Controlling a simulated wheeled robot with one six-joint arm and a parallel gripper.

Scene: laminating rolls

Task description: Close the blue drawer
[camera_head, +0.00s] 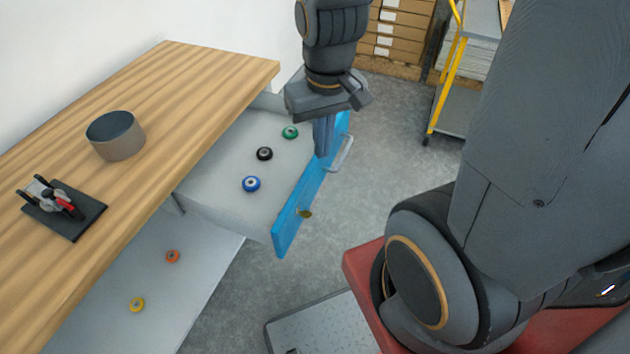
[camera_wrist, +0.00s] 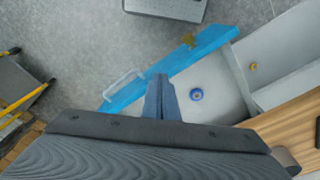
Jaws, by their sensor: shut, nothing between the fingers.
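The blue drawer (camera_head: 291,216) stands pulled out from under the wooden table, with its blue front facing right and a pale handle (camera_head: 342,154) on the outside. Inside it lie a green roll (camera_head: 290,132), a black roll (camera_head: 264,154) and a blue roll (camera_head: 251,184). My gripper (camera_head: 324,140) points down at the blue front near the handle, with its fingers shut and empty. In the wrist view the fingers (camera_wrist: 161,90) overlap the blue front (camera_wrist: 190,57) beside the handle (camera_wrist: 122,84). I cannot tell whether they touch it.
The wooden table (camera_head: 190,80) carries a grey cylinder (camera_head: 116,138) and a small black-based device (camera_head: 62,208). A second pale drawer (camera_head: 190,285) below holds orange and yellow rolls. A yellow-framed cart (camera_head: 450,75) stands at the back right. Grey floor lies right of the blue front.

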